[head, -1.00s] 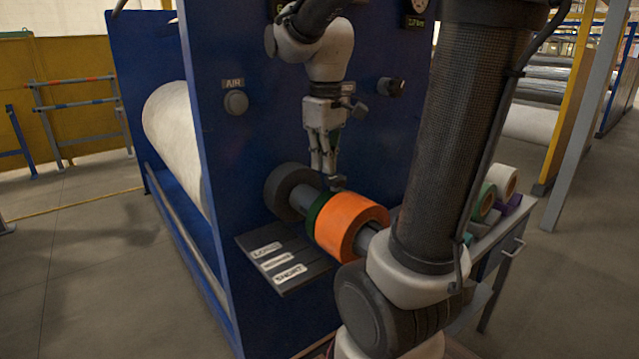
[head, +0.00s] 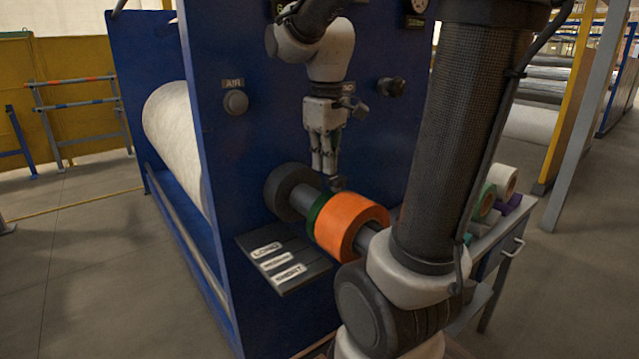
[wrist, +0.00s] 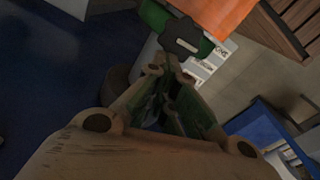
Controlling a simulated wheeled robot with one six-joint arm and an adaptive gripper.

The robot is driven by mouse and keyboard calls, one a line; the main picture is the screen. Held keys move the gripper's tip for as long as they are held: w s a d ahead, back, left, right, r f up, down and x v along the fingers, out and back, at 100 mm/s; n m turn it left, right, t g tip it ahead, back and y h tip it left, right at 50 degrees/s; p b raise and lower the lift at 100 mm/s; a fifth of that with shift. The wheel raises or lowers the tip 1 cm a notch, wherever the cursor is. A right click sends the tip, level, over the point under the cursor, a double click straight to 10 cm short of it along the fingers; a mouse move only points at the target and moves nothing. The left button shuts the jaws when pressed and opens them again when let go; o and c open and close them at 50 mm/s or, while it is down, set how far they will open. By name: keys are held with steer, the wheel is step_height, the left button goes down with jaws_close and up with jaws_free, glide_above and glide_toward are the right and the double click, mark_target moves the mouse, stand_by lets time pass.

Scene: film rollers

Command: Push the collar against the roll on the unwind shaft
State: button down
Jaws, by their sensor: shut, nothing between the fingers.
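The orange roll (head: 350,225) sits on the grey unwind shaft (head: 304,200), which sticks out of the blue machine. A green collar (head: 315,216) with a dark knob (head: 337,184) on top is beside the roll's left, machine-side face. No clear gap shows between them, but I cannot tell if they touch. My gripper (head: 325,172) points down, shut and empty, with its fingertips at the dark knob. In the wrist view the fingertips (wrist: 171,66) are just below the knob (wrist: 184,37), with the roll (wrist: 222,14) beyond. Contact with the knob is unclear.
A dark grey disc (head: 287,190) surrounds the shaft near the blue panel (head: 240,150). A labelled ledge (head: 290,262) with "LONG" and "SHORT" lies below. A cart (head: 500,235) with coloured rolls stands at right. Open floor lies at left.

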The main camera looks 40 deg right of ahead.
steer(key=f, duration=0.1)
steer(key=s+f, duration=0.1)
steer(key=shift+a+f+g, duration=0.3)
steer(key=shift+a+g, duration=0.05)
steer(key=shift+g, duration=0.05)
steer(key=shift+w+d+r, duration=0.1)
steer(key=shift+w+r, duration=0.15)
steer(key=shift+r, duration=0.6)
step_height(320, 180, up, 7)
steer(key=shift+w+r, duration=0.15)
steer(key=shift+r, duration=0.05)
